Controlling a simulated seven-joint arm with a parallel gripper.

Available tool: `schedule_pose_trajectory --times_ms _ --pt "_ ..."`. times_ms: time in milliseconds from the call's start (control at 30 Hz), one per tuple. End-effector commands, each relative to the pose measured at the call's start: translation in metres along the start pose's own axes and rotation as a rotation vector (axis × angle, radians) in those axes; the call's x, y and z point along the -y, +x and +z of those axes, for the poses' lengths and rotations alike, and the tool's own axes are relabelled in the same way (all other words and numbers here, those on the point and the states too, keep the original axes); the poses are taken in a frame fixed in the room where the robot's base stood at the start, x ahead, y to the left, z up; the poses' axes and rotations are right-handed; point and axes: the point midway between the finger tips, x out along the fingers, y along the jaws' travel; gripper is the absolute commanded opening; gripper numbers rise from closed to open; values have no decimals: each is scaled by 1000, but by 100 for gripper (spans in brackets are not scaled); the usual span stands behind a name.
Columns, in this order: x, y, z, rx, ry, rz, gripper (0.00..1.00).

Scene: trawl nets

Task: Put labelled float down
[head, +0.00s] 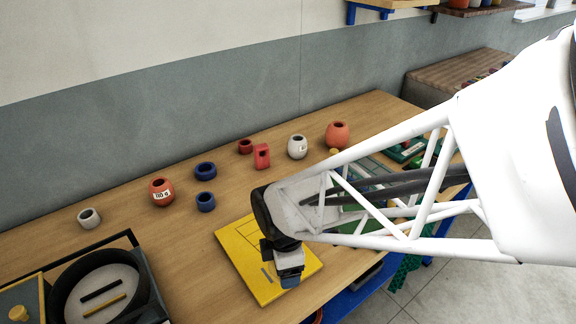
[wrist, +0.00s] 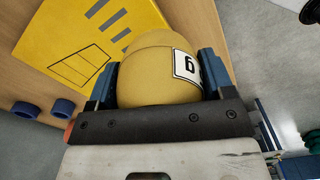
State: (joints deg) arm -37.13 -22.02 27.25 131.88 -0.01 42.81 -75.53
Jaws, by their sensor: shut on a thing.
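My gripper (wrist: 160,82) is shut on a yellow float (wrist: 150,72), with a blue finger on each side of it. The float is rounded and has a white label with a black character that looks like a 6 or 9, on its right side. In the head view my gripper (head: 288,276) is above the front part of a yellow board (head: 245,258), and I cannot make out the float there. The board, with dark lines and bars, also shows beyond the float in the wrist view (wrist: 75,35). The gap between float and board cannot be judged.
A dark tray (head: 150,285) is at the left front. The table's front edge is near the board.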

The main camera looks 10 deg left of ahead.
Motion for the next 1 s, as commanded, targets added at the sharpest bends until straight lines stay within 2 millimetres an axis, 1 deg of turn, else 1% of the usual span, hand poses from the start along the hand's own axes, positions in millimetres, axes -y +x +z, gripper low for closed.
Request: schedule_pose_trajectory --times_ms 33,700,833,1000 --pt "-7 1 -2 0 0 -1 51" --pt "-92 10 -21 0 0 -1 51" --pt "-105 10 -24 0 0 -1 51" --pt "-112 11 -26 0 0 -1 51"
